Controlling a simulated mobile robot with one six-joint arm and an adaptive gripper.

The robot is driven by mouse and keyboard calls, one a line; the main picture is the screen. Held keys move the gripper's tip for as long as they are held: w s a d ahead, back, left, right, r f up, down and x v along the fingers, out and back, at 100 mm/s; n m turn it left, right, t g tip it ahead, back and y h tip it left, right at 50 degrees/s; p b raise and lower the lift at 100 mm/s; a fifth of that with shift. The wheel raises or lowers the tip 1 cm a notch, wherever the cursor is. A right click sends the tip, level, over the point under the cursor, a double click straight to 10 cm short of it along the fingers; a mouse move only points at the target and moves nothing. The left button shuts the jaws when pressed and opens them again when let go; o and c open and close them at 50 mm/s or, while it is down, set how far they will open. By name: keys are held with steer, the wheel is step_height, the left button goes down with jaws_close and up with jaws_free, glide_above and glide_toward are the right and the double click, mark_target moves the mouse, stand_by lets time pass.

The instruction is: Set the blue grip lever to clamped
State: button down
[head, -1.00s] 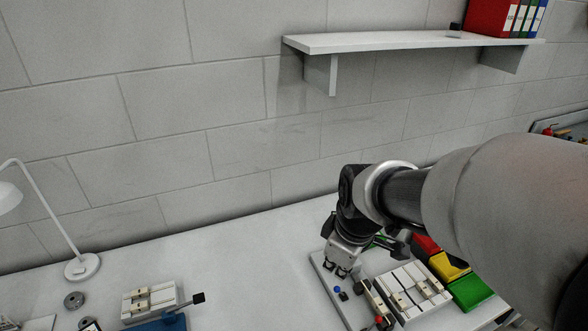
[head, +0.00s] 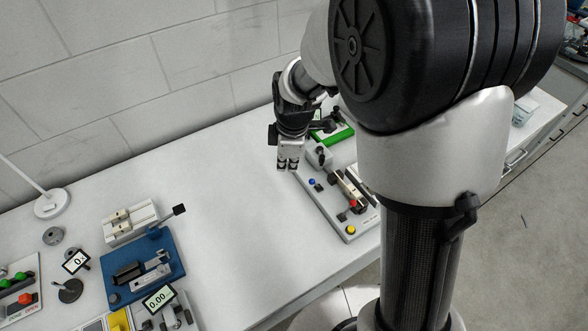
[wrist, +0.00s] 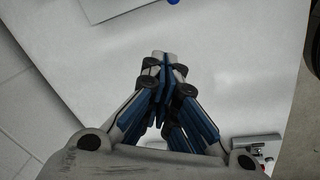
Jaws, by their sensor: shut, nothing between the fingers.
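My gripper (head: 288,166) is shut and empty. It hangs at the left edge of the grey panel (head: 330,226), with its fingers pointing down. A small blue knob (head: 312,182), which may be the grip of the blue lever, stands on this panel just right of and below the fingertips; I see no contact. The knob is too small to tell its lever's position. In the wrist view the closed fingertips (wrist: 166,60) are over bare white table. A blue bit (wrist: 173,2) shows at the top edge, too cut off to identify.
The panel also carries a red knob (head: 352,203) and a yellow button (head: 350,229). A blue fixture (head: 170,250) with a black-ended lever (head: 179,210) and a lamp (head: 50,203) stand left. The table's middle is clear.

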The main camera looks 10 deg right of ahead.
mark_target(315, 184)
steer(key=d+f+b, duration=0.3)
steer(key=f+b, duration=0.1)
steer(key=f, duration=0.4)
steer(key=shift+w, duration=0.3)
steer(key=shift+d, duration=0.15)
steer(key=shift+d+r+y, duration=0.2)
steer(key=shift+d+y, duration=0.05)
steer(key=shift+y, duration=0.15)
